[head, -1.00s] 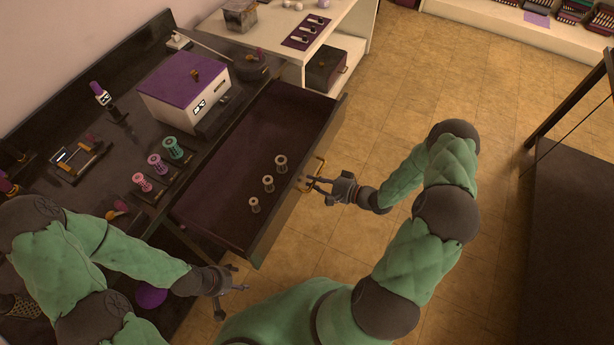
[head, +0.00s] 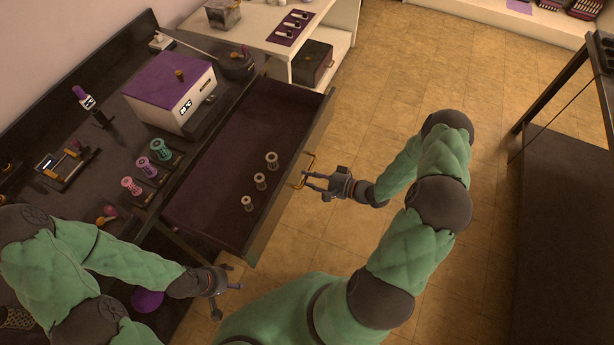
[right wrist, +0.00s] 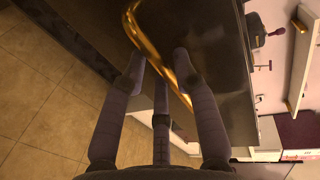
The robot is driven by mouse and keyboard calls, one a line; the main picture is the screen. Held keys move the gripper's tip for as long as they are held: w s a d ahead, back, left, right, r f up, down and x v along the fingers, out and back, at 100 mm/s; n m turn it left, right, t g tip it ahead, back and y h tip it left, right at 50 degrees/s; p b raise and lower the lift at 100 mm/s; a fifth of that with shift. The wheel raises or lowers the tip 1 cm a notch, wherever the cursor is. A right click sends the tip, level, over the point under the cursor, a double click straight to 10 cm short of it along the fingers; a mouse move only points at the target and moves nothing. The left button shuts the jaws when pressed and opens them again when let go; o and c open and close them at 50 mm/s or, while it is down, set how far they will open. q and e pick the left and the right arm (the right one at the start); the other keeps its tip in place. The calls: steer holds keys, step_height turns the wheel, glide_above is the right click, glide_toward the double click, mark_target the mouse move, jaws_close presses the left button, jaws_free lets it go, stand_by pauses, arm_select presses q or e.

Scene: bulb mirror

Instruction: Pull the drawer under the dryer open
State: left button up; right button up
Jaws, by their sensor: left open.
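The dryer (head: 192,100) is a white box with a purple lid on the dark counter. The drawer (head: 222,150) below it is pulled far out; its dark inside shows and three pale spools (head: 260,181) stand in it. Its brass handle (head: 312,165) is on the front panel and also shows in the right wrist view (right wrist: 135,28). My right gripper (head: 309,181) is open just in front of the handle, its fingers spread; in the right wrist view the bar passes between or just beyond the fingertips. My left gripper (head: 230,288) is open and empty, low, near the drawer's near end.
Three coloured spools (head: 146,167) and a small tool frame (head: 62,168) lie on the counter left of the drawer. A white shelf unit (head: 270,40) stands beyond it. A dark table (head: 560,220) is at the right. Tiled floor (head: 400,70) lies clear between.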

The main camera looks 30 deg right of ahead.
steer(key=v, duration=1)
steer(key=shift+s+d, duration=0.2)
steer(key=shift+s, duration=0.05)
